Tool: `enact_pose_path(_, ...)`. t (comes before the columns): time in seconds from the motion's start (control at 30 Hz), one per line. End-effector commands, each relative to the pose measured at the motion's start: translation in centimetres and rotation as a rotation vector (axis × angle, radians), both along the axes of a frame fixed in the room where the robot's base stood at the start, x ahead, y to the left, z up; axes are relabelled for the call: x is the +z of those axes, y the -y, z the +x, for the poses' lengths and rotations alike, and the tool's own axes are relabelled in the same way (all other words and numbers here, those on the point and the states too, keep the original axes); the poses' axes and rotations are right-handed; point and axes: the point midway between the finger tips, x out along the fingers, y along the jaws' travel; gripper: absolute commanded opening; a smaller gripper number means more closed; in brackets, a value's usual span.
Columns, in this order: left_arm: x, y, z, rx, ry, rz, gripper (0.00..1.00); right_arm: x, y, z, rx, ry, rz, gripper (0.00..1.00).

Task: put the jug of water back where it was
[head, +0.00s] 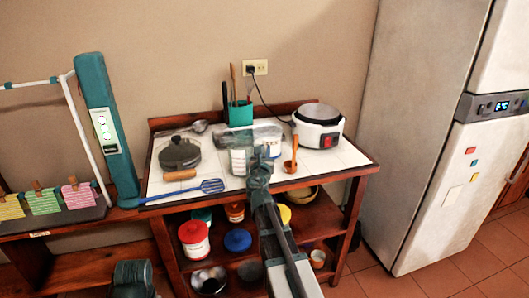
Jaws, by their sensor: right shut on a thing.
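The water inside is not clearly visible.
A green utensil holder (240,114) stands behind. The white rice cooker (318,127) and an orange ladle (291,160) are on the right. A lidded pan (180,153) and blue slotted spatula (185,193) lie left. Several containers fill the shelf below.

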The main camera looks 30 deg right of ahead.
Motion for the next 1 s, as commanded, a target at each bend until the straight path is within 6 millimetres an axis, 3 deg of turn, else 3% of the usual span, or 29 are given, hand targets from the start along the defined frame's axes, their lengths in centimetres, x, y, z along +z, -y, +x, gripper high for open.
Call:
enact_pose_path(0.03, -0.3, 0.0, 0.0, 0.000, 0.000, 0.000, 0.50, -0.3, 0.0, 0.0, 0.000, 0.001, 0.001, 0.00)
enact_pose_path(0.07, -0.2, 0.0, 0.0, 0.000, 0.000, 0.000, 0.50, -0.2, 0.0, 0.0, 0.000, 0.000, 0.000, 0.20)
enact_pose_path(0.2, -0.1, 0.0, 0.0, 0.000, 0.000, 0.000, 0.50, -0.1, 0.0, 0.0, 0.000, 0.000, 0.000, 0.45)
enact_pose_path(0.63, 0.3, 0.0, 0.0, 0.000, 0.000, 0.000, 0.50, 0.3, 0.0, 0.0, 0.000, 0.000, 0.000, 0.45)
enact_pose_path(1.0, 0.1, 0.0, 0.0, 0.000, 0.000, 0.000, 0.50, 0.1, -3.3, -4.7, 0.002, 0.000, 0.000, 0.45)
